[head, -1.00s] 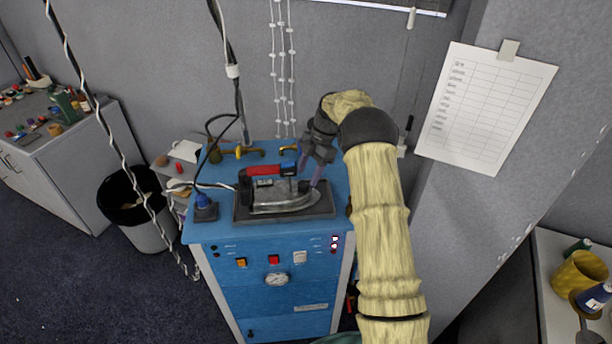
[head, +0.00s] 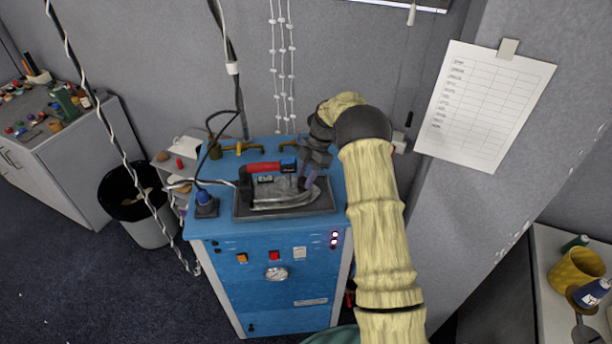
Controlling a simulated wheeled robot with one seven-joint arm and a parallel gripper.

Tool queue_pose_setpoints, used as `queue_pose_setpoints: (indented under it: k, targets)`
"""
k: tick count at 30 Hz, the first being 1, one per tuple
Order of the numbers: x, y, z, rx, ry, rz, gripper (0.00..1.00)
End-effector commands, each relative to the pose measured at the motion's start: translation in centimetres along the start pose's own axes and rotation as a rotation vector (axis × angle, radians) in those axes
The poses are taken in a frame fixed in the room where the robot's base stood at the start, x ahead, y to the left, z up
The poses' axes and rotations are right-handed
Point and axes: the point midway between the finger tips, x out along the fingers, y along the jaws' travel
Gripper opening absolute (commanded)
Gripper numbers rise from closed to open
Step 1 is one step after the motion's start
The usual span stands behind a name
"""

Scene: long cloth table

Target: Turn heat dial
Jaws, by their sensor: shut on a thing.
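The iron (head: 283,201) lies on a dark rest plate (head: 245,215) on top of the blue steam station (head: 230,300). It has a red handle (head: 264,167) with a blue part at its right end. My gripper (head: 307,182) reaches down from the upper right at the front end of the iron, just right of the handle. Its fingers are close together, shut on what appears to be the heat dial. The dial itself is hidden by the fingers and too small to make out.
Cables hang at the left, and brass valves (head: 239,148) sit at the back. A black-lined bin (head: 140,215) stands left of the station. A pillar with a paper chart (head: 485,105) is at the right.

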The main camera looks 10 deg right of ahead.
Motion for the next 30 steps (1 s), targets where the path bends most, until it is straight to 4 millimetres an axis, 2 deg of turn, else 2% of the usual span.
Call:
queue_pose_setpoints:
  k: [14, 30]
  targets:
    - [0.26, -0.17, 0.15, 0.181, 0.004, 0.08, 0.08]
    - [0.36, -0.63, -0.05, 0.637, 0.015, 0.269, 0.08]
